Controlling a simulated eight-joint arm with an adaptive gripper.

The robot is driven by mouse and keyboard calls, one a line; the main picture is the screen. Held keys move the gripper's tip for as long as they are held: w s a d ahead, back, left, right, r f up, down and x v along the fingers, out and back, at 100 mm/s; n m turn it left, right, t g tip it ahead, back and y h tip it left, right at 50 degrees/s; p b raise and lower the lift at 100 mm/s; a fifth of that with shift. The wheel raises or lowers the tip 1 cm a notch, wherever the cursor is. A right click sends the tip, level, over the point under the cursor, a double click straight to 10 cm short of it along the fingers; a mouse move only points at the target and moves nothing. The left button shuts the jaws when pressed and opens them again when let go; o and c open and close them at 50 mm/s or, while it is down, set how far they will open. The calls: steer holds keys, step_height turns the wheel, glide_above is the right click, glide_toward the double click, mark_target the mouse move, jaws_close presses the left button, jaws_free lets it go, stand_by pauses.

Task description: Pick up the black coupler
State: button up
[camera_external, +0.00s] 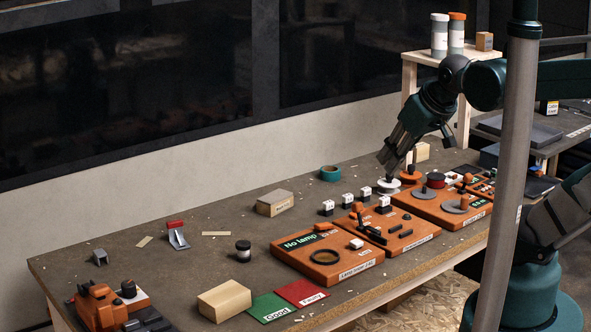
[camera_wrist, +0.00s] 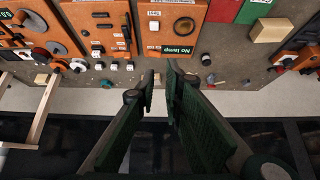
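Which part is the black coupler I cannot tell for sure. A small black cylinder with a pale band (camera_external: 243,250) stands upright on the open bench, and a dark cylinder in the wrist view (camera_wrist: 206,60) looks like the same one. Several small black parts (camera_external: 374,237) lie on the middle orange board (camera_external: 398,247). My gripper (camera_external: 386,165) is above the back of the bench, near a white disc (camera_external: 388,186). In the wrist view, my gripper (camera_wrist: 161,72) has its fingers apart with nothing between them.
Small white blocks (camera_external: 347,200) stand behind the boards. A tan block (camera_external: 224,300), green card (camera_external: 272,308) and red card (camera_external: 302,292) lie at the front. The left-middle bench is mostly free.

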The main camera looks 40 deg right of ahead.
steer(key=o, duration=0.9)
steer(key=shift+w, duration=0.1)
steer(key=m+g, duration=0.7)
steer(key=m, duration=1)
glide_above(244, 243)
step_height(244, 243, down, 21)
steer(key=shift+d+r+p, duration=0.15)
steer(key=shift+p, duration=0.3)
steer(key=shift+a+f+m, duration=0.25)
steer(key=shift+f+m, duration=0.15)
steer(key=shift+f, duration=0.1)
